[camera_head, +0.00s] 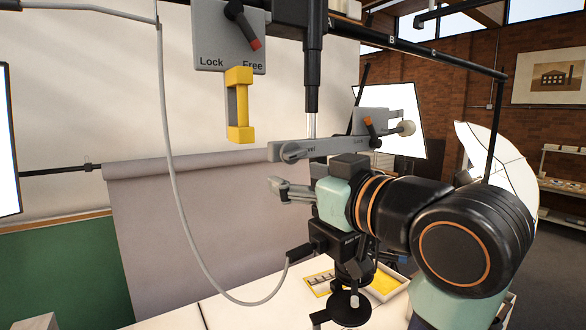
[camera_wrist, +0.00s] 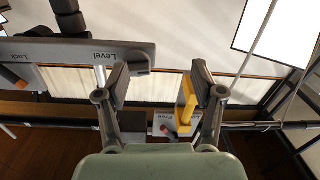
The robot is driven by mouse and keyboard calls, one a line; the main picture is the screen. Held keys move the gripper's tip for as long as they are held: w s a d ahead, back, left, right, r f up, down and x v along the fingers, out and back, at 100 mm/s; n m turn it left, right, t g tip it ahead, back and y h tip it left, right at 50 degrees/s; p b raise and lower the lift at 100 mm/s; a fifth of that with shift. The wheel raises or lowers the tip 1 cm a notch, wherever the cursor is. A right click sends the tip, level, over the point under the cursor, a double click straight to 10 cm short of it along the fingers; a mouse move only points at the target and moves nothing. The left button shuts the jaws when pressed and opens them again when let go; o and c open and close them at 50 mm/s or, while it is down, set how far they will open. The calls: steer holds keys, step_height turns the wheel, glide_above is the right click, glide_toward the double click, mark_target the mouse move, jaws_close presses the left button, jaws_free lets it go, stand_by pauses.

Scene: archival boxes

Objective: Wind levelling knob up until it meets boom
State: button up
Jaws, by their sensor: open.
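The grey boom (camera_head: 345,146) runs across the head view above my gripper. A Level label is beside a round grey part (camera_head: 291,152) at its left end, possibly the levelling knob; I cannot tell whether it meets the boom. My gripper (camera_head: 276,189) is open below that end, apart from it. In the wrist view the boom plate (camera_wrist: 80,53) with Level reaches in from the left, near the left finger. A pale rod (camera_wrist: 100,77) shows below it, partly hidden by that finger. The space between my fingertips (camera_wrist: 162,78) holds nothing.
A yellow handle (camera_head: 240,105) hangs under the Lock/Free panel (camera_head: 230,45); it also shows beyond my right finger in the wrist view (camera_wrist: 186,100). A grey cable (camera_head: 174,160) hangs at left. A black column (camera_head: 313,70) rises above the boom. The white table (camera_head: 245,308) is below.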

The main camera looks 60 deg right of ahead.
mark_target(298, 152)
steer(key=s+d+r+h, duration=0.1)
steer(key=s+r, duration=0.2)
steer(key=p+x, duration=0.2)
steer(key=x, duration=0.6)
steer(key=shift+s+d, duration=0.1)
steer(key=shift+c, duration=0.4)
steer(key=c, duration=1.1)
